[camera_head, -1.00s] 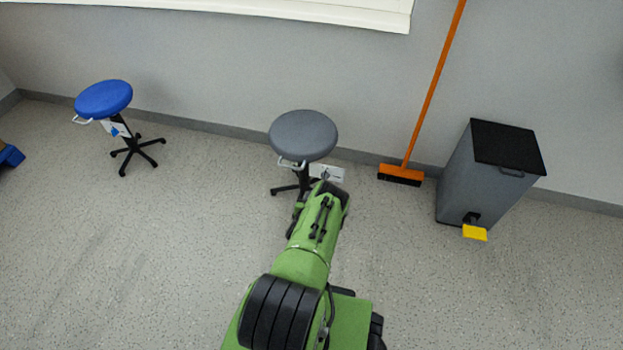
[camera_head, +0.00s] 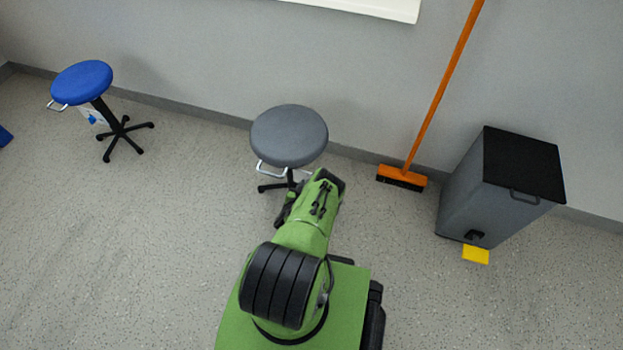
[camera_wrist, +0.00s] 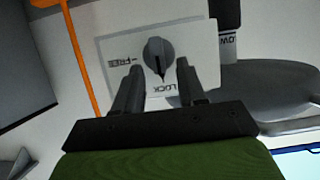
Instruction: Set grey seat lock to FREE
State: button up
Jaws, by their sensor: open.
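The grey stool (camera_head: 289,136) stands ahead of my arm in the head view, against the wall. In the wrist view its seat (camera_wrist: 265,88) is at the right, and a white plate (camera_wrist: 190,45) carries a dark rotary knob (camera_wrist: 158,56). The word LOCK is printed below the knob and FREE to its left. The knob's pointer faces down, toward LOCK. My gripper (camera_wrist: 158,76) is open, with one finger on each side of the knob's lower part; I cannot tell whether they touch it. In the head view my arm hides the plate and the gripper's fingertips.
A blue stool (camera_head: 82,83) stands at the left. An orange broom (camera_head: 402,177) leans on the wall, right of the grey stool. A grey bin (camera_head: 468,195) with a black lid and yellow pedal stands farther right.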

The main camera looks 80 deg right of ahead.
grip_shut()
dwell(0.5)
jog(key=shift+s+f+m+t+h, duration=0.15)
jog(key=shift+s+m+t, duration=0.1)
jog(key=shift+m+t, duration=0.45)
jog(key=shift+s+m+t+h, duration=0.1)
jog(key=shift+s+m+t, duration=0.3)
jog(key=shift+m, duration=0.55)
jog(key=shift+s+f+m+t+h, duration=0.1)
jog(key=shift+s+m+t+h, duration=0.05)
jog(key=shift+m+t, duration=0.6)
